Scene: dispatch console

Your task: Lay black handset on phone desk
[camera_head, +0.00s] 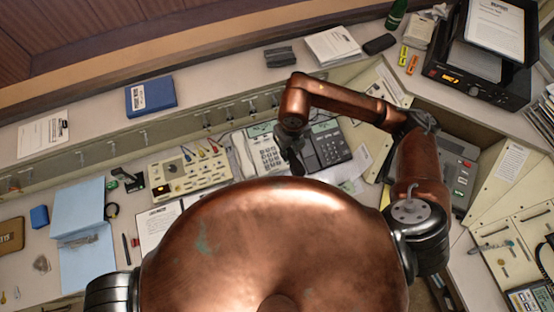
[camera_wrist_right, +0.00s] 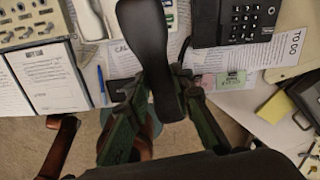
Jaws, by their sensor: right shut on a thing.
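The black handset (camera_wrist_right: 146,38) fills the middle of the right wrist view, long and smooth. My right gripper (camera_wrist_right: 160,82) has its two fingers closed on either side of it. In the head view the right gripper (camera_head: 292,150) hangs over the console at the left edge of the black desk phone (camera_head: 330,146). The handset is hard to make out there. The black phone also shows in the right wrist view (camera_wrist_right: 240,22), with its keypad, to the right of the handset and apart from it in the picture. My left gripper is not in view.
A white phone (camera_head: 264,150) stands left of the black phone. A beige control panel (camera_head: 188,174) lies farther left. A black device with a lit display (camera_head: 480,70) stands at the back right.

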